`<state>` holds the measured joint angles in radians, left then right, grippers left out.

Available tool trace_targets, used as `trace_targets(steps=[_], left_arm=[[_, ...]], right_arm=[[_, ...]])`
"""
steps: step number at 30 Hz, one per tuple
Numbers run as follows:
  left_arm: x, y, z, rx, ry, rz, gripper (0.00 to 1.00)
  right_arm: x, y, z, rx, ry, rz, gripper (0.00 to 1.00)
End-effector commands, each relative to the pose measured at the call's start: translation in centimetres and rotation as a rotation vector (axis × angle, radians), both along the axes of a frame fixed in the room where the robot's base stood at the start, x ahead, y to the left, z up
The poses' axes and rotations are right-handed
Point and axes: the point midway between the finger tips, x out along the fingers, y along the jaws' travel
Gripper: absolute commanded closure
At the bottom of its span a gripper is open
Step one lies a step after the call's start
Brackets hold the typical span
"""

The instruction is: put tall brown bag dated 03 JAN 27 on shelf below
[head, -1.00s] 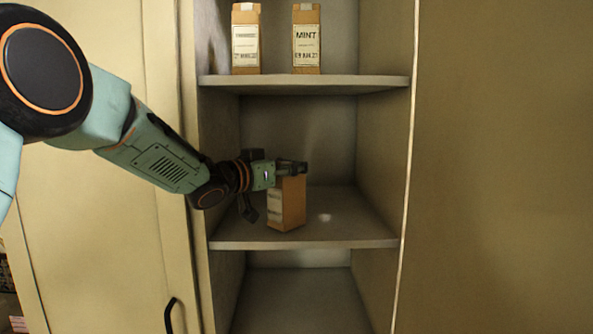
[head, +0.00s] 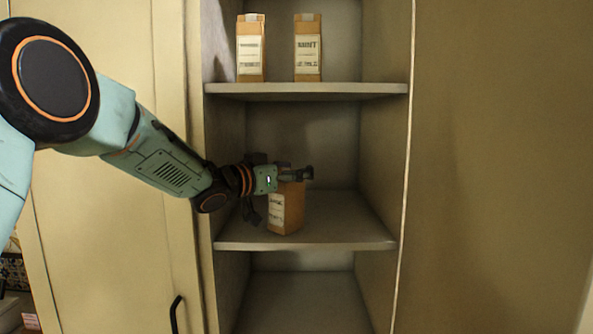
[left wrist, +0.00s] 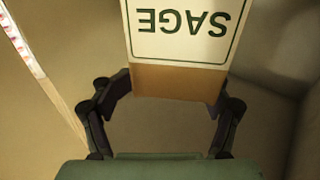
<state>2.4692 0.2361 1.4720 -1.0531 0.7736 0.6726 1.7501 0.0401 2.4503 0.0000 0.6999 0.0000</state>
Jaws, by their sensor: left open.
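A tall brown bag (head: 292,212) with a pale label stands upright on the middle shelf (head: 340,240). In the left wrist view this bag (left wrist: 180,78) shows the word SAGE upside down; no date is readable there. My left gripper (head: 290,176) is at the top of this bag, open. In the left wrist view its fingers (left wrist: 168,90) lie to either side of the bag's brown end. I cannot tell if they touch it. Two more brown bags stand on the upper shelf: a left one (head: 250,62) and one labelled MINT (head: 308,62). Their dates are blurred. My right gripper is not in view.
The middle shelf is free to the right of the bag. The lower compartment (head: 300,300) looks empty where visible. A cupboard door with a dark handle (head: 175,314) is at left, and a plain panel (head: 500,160) at right.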

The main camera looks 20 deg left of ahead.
Motion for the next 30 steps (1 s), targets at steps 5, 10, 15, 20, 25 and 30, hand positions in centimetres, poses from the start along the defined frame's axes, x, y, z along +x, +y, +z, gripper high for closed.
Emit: trace_targets(steps=[5,10,15,20,25,30], left_arm=[[0.0,-0.1,0.0,0.000,0.000,0.000,0.29],[-0.4,0.2,0.0,-0.001,0.000,0.002,0.29],[-2.6,1.4,-0.1,-0.005,-0.002,0.002,0.29],[-5.6,3.1,-0.1,-0.006,-0.002,0.000,0.29],[-8.2,4.5,-0.1,-0.007,-0.002,-0.001,0.29],[-9.7,5.5,-0.1,-0.004,0.000,0.001,0.29]], right_arm=[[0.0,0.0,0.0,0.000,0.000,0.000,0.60],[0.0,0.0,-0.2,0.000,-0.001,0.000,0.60],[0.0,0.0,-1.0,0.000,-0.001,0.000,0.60],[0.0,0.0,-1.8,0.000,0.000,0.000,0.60],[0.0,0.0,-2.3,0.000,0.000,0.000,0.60],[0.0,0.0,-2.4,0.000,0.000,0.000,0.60]])
